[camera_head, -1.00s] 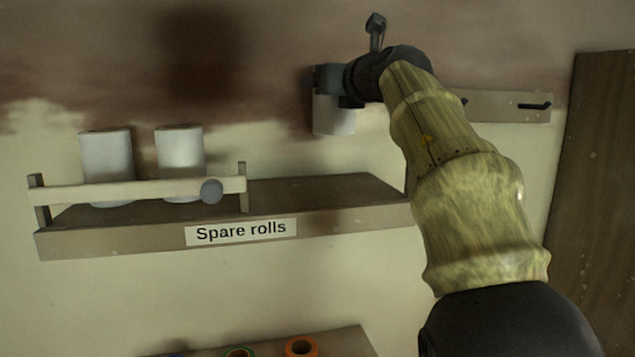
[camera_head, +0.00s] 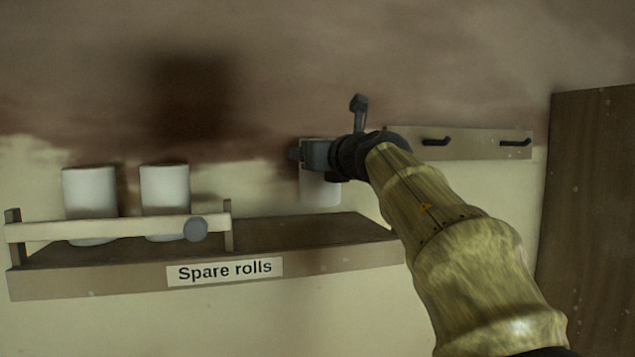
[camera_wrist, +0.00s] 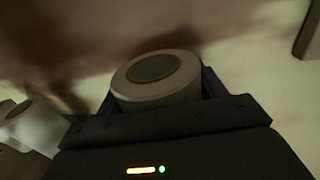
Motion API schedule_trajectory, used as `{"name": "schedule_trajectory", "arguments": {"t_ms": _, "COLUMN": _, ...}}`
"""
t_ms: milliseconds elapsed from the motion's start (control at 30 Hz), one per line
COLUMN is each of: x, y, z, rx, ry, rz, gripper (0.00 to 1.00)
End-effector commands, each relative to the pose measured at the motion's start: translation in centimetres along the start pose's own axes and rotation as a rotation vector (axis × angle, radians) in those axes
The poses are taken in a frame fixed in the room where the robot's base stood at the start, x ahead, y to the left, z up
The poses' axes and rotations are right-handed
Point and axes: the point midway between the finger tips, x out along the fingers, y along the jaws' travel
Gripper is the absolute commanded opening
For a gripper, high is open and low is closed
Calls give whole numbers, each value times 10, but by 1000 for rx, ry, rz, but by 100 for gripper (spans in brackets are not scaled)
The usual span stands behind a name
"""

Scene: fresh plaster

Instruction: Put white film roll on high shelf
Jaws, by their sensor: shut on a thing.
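My gripper (camera_head: 309,155) is shut on a white film roll (camera_head: 321,188), held upright above the right part of the high shelf (camera_head: 330,232). In the head view the roll's lower end appears a little above the shelf board; the exact gap is hard to tell. In the wrist view the roll (camera_wrist: 158,78) sits between the fingers, with its brownish round core facing the camera. The shelf carries a "Spare rolls" label (camera_head: 225,271) on its front edge.
Two white rolls (camera_head: 90,204) (camera_head: 165,200) stand on the shelf's left part behind a pale rail (camera_head: 100,231) with a round grey knob (camera_head: 196,229). The shelf's right part is bare. A hook board (camera_head: 470,143) is on the wall, and a brown wooden panel (camera_head: 590,200) stands at the right.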

Motion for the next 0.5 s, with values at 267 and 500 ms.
{"name": "schedule_trajectory", "arguments": {"t_ms": 267, "x": 0, "y": 1, "z": -2, "rx": 2, "ry": -2, "rz": 2, "gripper": 38}}
{"name": "schedule_trajectory", "arguments": {"t_ms": 500, "x": -2, "y": -4, "z": -37, "rx": 2, "ry": -1, "rz": -7, "gripper": 38}}
